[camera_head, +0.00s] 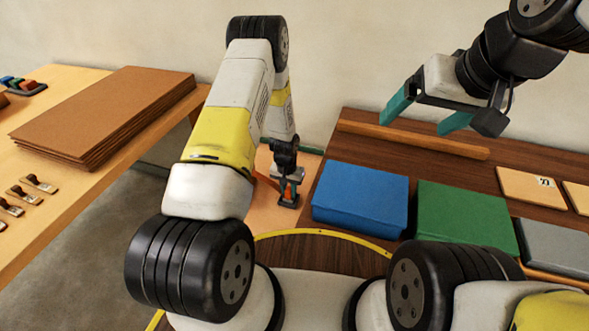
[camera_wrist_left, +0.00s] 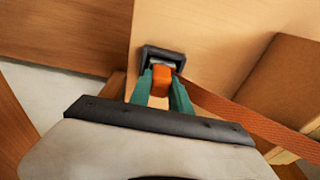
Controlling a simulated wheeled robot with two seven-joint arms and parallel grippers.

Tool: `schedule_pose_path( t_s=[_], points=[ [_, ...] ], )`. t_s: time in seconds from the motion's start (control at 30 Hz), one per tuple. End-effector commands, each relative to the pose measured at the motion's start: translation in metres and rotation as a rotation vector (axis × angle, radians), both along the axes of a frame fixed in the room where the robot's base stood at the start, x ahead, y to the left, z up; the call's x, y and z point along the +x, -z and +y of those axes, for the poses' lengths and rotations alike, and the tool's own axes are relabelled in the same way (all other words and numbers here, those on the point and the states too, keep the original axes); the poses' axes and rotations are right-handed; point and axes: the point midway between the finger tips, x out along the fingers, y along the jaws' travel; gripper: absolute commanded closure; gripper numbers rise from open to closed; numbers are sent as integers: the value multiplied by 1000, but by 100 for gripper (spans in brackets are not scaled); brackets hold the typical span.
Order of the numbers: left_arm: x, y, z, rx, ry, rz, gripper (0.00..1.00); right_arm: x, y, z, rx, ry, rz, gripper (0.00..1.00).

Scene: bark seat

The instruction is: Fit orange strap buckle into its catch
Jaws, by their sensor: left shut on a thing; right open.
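In the left wrist view my left gripper (camera_wrist_left: 160,92) has its two green fingers shut on the orange buckle (camera_wrist_left: 161,80). The orange strap (camera_wrist_left: 250,120) runs from the buckle to the lower right. The black catch (camera_wrist_left: 149,54) sits on a pale wooden surface right in front of the buckle. The buckle's front end is at the catch's mouth; I cannot tell whether any of it is inside. My right gripper (camera_head: 428,114) is open and empty, raised above the dark table at the right.
The dark wooden table holds a blue block (camera_head: 360,195), a green block (camera_head: 465,218), a grey block (camera_head: 556,247) and a wooden bar (camera_head: 412,139). A pale table (camera_head: 60,225) at the left holds stacked brown sheets (camera_head: 105,112) and small tagged pieces.

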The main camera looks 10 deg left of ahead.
Motion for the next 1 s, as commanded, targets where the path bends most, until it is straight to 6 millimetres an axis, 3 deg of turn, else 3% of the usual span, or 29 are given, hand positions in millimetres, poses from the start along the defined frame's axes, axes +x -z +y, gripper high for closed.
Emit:
schedule_pose_path(
  t_s=[0.5,0.53,0.63,1.0],
  points=[
    [1,12,0,1,1,-2,100,0,0,0,0,0,0,13],
    [1,12,0,0,1,-2,75,0,0,0,0,0,0,13],
    [1,12,0,0,1,-2,55,0,0,0,0,0,0,13],
    [1,8,0,0,1,-2,55,0,0,0,0,0,0,13]
  ],
)
